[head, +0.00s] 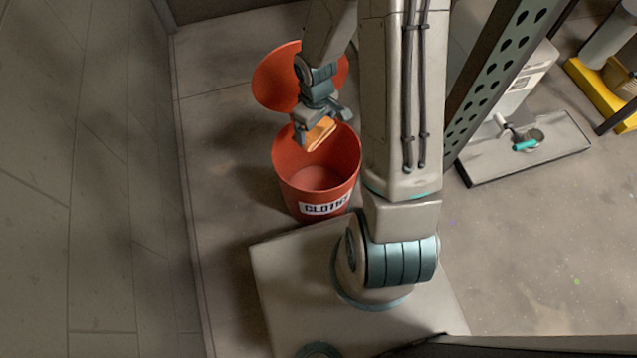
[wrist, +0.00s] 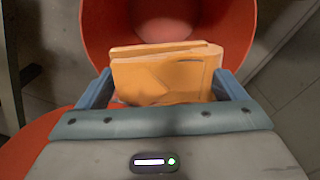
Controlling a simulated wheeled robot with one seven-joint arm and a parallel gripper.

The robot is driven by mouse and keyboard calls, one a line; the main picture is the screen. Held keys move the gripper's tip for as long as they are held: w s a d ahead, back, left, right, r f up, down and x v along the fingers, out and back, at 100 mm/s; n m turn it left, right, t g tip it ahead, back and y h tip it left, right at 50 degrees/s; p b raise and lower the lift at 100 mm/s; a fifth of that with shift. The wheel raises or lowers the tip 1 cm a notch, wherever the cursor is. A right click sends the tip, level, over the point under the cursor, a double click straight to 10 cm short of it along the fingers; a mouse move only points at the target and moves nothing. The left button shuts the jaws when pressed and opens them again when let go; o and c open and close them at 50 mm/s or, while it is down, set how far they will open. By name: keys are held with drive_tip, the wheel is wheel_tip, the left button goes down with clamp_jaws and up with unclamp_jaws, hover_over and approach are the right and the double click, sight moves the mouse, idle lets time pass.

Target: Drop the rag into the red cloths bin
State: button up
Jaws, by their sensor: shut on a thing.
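The rag (head: 320,134) is a folded orange cloth held in my gripper (head: 322,127). In the wrist view the rag (wrist: 165,75) sits between the two fingers of my gripper (wrist: 166,90), which is shut on it. The red cloths bin (head: 318,183) stands on the floor with its label facing the head camera and its mouth open. The gripper and rag are over the bin's mouth, toward its back rim. In the wrist view the bin's wall (wrist: 105,30) shows behind and below the rag. Part of the bin's inside is hidden by the rag.
The bin's round red lid (head: 275,80) stands raised behind it. A wall (head: 90,180) runs along the left. A perforated metal upright (head: 495,75) stands at right, with a grey platform (head: 530,150) beyond it. Open floor (head: 540,260) lies at lower right.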

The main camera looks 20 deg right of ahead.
drive_tip(key=shift+f+b, duration=0.3)
drive_tip(key=shift+f, duration=0.4)
drive_tip(key=shift+r, duration=0.1)
drive_tip(key=o, duration=0.8)
drive_tip(key=shift+c, duration=0.2)
wheel_tip(320, 180, up, 14)
drive_tip(key=p, duration=0.7)
drive_tip(key=s+r+m+t+p, duration=0.1)
drive_tip(key=s+r+p, duration=0.3)
drive_tip(key=r+p, duration=0.6)
drive_tip(key=s+r+m+t+p, duration=0.1)
drive_tip(key=s+r+m+p, duration=0.2)
drive_tip(key=r+p, duration=0.7)
drive_tip(key=s+r+m+p, duration=0.2)
drive_tip(key=s+r+p, duration=0.4)
drive_tip(key=r, duration=2.1)
drive_tip(key=p, duration=0.3)
drive_tip(key=shift+s+r+m+t+p, duration=0.2)
drive_tip(key=shift+s+m+t+p, duration=0.1)
drive_tip(key=shift+s+t+p, duration=0.1)
